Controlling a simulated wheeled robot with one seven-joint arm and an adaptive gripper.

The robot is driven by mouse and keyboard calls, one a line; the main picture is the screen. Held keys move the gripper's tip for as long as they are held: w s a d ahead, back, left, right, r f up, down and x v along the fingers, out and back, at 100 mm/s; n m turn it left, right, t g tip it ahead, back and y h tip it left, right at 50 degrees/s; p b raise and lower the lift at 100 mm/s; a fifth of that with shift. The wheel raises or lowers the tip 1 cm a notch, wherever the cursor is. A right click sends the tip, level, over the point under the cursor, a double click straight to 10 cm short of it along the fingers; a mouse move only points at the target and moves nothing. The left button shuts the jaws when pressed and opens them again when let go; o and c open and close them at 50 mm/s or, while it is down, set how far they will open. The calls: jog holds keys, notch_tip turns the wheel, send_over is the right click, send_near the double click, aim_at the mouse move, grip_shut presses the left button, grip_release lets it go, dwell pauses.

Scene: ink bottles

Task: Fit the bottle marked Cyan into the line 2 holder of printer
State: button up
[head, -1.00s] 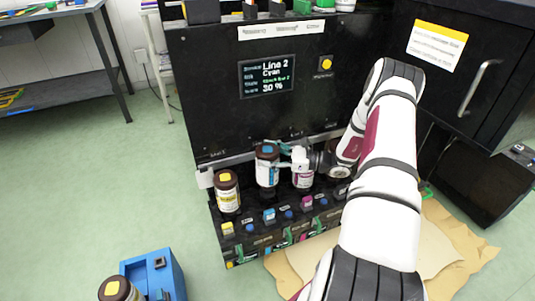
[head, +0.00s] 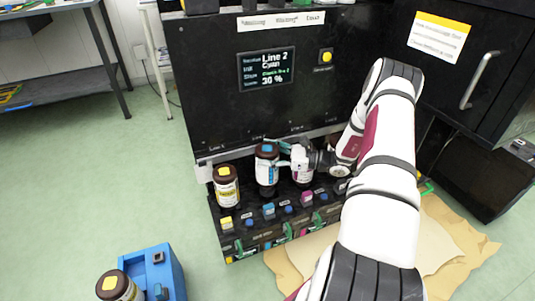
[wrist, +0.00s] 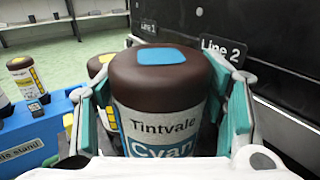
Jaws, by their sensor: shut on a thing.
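The Cyan bottle (head: 267,172) has a dark brown cap with a blue square and a white and blue label.
Coloured blocks line the printer's front ledge. A blue stand (head: 165,270) with a brown bottle (head: 118,287) is at lower left.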

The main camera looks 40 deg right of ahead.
jog(key=shift+f, duration=0.15)
dwell(0.4)
jog(key=shift+f+b, duration=0.6)
jog(key=shift+f, duration=0.35)
jog(key=shift+f, duration=0.9)
jog(key=shift+f, duration=0.3)
dwell(0.3)
jog(key=o, duration=2)
